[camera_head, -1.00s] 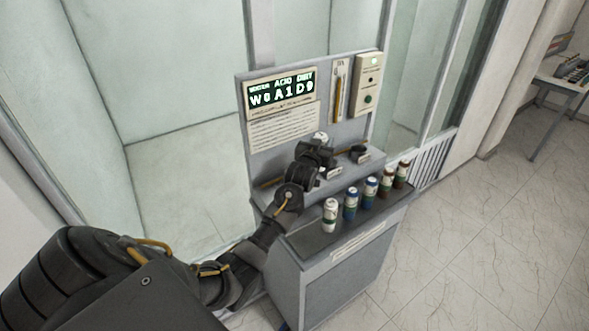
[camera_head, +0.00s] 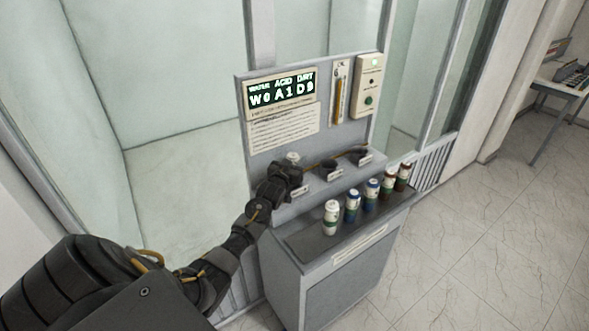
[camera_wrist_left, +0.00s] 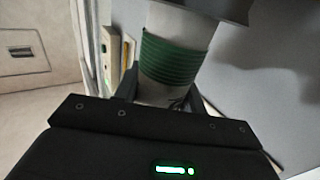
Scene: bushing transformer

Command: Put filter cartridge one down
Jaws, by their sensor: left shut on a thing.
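My left gripper (camera_head: 287,172) is shut on a white filter cartridge (camera_head: 292,157), whose pale top shows just above the fingers in the head view. In the left wrist view the held cartridge (camera_wrist_left: 175,60) has a ribbed green band and sits between the fingers. It is at the left end of the console's upper ledge, left of two dark round holders (camera_head: 328,168) (camera_head: 358,153). The gripper hides the ledge beneath it, so I cannot tell whether the cartridge touches a holder. My right gripper is not in view.
Behind the ledge rises a panel with a display (camera_head: 281,90) and a control box (camera_head: 368,85). Glass walls stand behind the console.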

